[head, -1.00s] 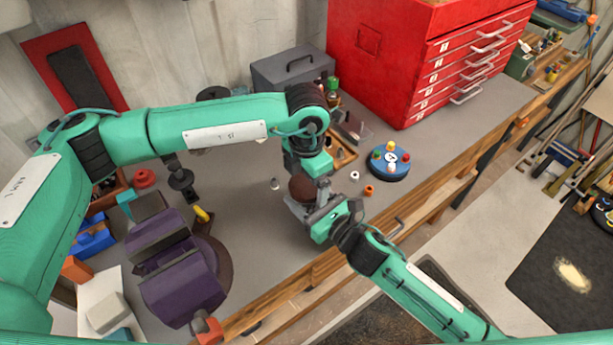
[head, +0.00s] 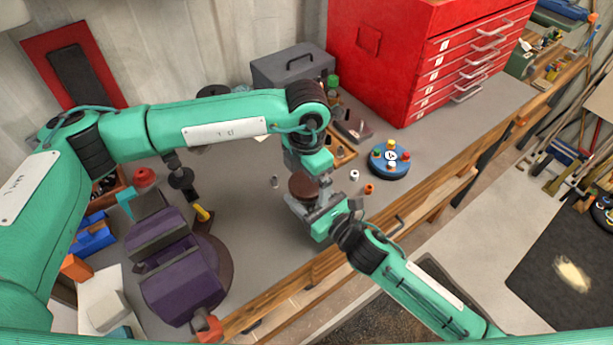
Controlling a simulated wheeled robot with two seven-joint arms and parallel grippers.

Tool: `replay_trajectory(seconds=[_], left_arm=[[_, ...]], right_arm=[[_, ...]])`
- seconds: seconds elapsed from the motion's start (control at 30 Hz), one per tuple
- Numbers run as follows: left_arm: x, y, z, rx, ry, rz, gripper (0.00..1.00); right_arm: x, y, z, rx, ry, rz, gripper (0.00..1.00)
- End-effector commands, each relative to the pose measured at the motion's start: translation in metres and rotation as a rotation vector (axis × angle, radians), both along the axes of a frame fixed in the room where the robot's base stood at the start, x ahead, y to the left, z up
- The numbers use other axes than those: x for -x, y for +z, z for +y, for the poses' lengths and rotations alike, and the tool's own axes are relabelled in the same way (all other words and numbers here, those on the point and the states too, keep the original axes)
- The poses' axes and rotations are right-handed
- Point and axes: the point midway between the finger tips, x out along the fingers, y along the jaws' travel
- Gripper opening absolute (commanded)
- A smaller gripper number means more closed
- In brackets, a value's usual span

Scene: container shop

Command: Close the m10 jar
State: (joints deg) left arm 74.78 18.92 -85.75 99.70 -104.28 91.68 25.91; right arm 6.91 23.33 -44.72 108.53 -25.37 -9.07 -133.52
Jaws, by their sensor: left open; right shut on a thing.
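A round brown lid-like top (head: 303,185), apparently the m10 jar's, shows between my two grippers above the grey bench. The jar body is mostly hidden by the grippers, and I cannot read a label or tell how the lid sits. My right gripper (head: 303,208) comes in from the lower right and is shut on the jar.
A purple vise (head: 180,275) stands at the left. A blue round tray (head: 389,160) with coloured knobs, a white ring (head: 354,175) and an orange nut (head: 369,189) lie to the right. A red drawer cabinet (head: 420,60) stands behind. The bench's wooden front edge (head: 430,205) runs close by.

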Motion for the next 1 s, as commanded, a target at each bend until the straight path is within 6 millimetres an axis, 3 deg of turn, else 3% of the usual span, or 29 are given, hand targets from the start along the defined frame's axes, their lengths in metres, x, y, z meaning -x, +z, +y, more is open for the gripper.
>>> replay_trajectory(seconds=[0.53,0.7,1.0], left_arm=[[-0.001,0.1,0.0,0.001,0.001,-0.002,0.99],[-0.001,0.114,0.0,-0.001,0.001,-0.001,0.99],[-0.001,0.116,0.0,0.0,0.0,0.0,0.99]], right_arm=[[0.0,0.0,0.0,-0.001,0.0,-0.001,0.0],[0.0,0.0,0.0,-0.001,0.0,-0.001,0.0],[0.0,0.0,0.0,-0.001,0.0,-0.001,0.0]])
